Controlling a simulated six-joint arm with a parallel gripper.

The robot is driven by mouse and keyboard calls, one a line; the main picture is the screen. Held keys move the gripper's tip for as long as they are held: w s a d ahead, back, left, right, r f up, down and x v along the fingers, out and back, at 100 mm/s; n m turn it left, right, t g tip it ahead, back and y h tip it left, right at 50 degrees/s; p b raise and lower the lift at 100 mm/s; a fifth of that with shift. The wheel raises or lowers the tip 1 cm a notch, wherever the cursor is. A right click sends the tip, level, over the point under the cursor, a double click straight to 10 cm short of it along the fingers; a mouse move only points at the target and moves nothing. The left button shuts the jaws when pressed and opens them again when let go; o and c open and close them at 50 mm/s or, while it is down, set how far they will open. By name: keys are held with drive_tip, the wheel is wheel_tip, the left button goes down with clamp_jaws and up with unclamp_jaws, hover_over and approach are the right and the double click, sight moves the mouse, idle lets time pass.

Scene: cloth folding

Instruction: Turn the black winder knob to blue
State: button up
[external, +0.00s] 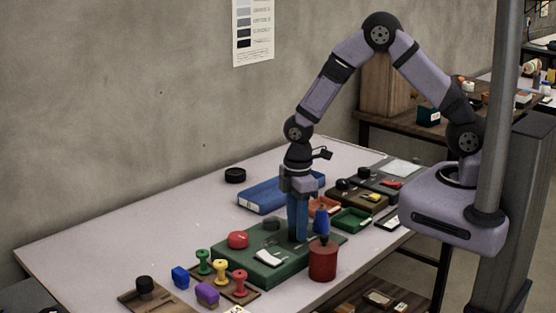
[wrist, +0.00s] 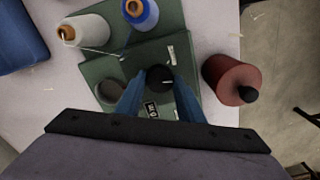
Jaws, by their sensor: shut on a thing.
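The black winder knob (wrist: 160,77) is a small dark round knob on the green board (wrist: 118,68). My gripper (wrist: 158,86) is shut on it, with one blue finger on each side. A small pale mark shows near the knob's right side; which way it points is hard to tell. In the external view my gripper (external: 298,238) points straight down at the green board (external: 262,272), and its fingers hide the knob. A blue spool (wrist: 140,12) stands at the top of the wrist view; it also shows in the external view (external: 321,222).
A red cylinder with a black top (wrist: 234,80) stands close to the right in the wrist view. A red dome (external: 237,240) sits on the board's left part.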

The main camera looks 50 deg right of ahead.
drive_tip(key=m, duration=0.5)
drive_tip(key=shift+m, duration=0.3)
idle(0.4)
drive_tip(key=o, duration=1.1)
drive_tip(key=shift+c, duration=0.2)
drive_tip(key=shift+r+b, duration=0.7)
drive_tip(key=shift+r, duration=3)
